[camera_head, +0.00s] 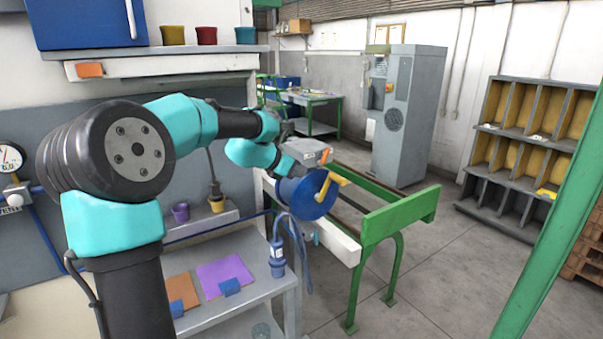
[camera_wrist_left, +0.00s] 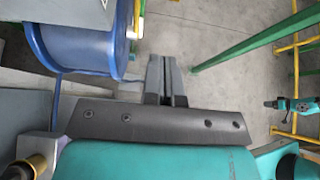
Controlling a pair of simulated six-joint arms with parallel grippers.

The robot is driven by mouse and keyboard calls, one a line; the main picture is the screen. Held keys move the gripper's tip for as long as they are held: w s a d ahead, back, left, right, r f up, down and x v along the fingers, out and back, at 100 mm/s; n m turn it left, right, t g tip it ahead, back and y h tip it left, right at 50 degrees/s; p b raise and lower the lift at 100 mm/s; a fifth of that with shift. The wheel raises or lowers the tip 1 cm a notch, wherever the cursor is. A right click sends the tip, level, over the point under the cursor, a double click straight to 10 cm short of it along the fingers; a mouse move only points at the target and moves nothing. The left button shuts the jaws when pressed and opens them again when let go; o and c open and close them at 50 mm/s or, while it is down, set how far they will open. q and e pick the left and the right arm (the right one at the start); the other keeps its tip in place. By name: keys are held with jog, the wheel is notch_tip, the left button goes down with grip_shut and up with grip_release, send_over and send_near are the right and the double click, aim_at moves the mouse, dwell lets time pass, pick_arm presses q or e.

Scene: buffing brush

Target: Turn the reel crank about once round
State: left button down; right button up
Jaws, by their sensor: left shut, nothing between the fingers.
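The blue reel (camera_head: 306,196) is mounted at the end of the white bench beam, with the yellow crank (camera_head: 329,185) on its face. My left gripper (camera_head: 322,158) is just above the crank, near its upper end; the head view does not show clearly whether they touch. In the left wrist view the reel (camera_wrist_left: 80,45) is at upper left and a yellow part of the crank (camera_wrist_left: 137,18) is at its right edge. The fingers (camera_wrist_left: 166,75) are shut with nothing between them, to the right of the reel. My right gripper does not show.
A green frame (camera_head: 400,215) stands right of the reel. A grey shelf (camera_head: 215,300) with orange and purple sheets is below left. A blue plug (camera_head: 277,258) on a hose hangs by its edge. Open floor (camera_head: 450,260) lies to the right.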

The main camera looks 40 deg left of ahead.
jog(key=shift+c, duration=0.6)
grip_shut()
pick_arm(q)
jog(key=d+f+m+g, duration=0.2)
jog(key=d+f+m, duration=0.2)
jog(key=f, duration=0.7)
jog(key=d+f+m+g, duration=0.2)
jog(key=d+f+m, duration=0.25)
jog(key=f, duration=0.65)
jog(key=d+f+m+g, duration=0.2)
jog(key=d+f+m, duration=0.25)
jog(key=f, duration=0.65)
jog(key=s+d+f+m+g, duration=0.4)
jog(key=s+d+f+m, duration=1.3)
jog(key=s+f, duration=0.3)
jog(key=shift+d+f+m+h, duration=0.2)
jog(key=shift+m+h, duration=0.1)
jog(key=shift+m, duration=0.2)
jog(key=shift+a, duration=0.1)
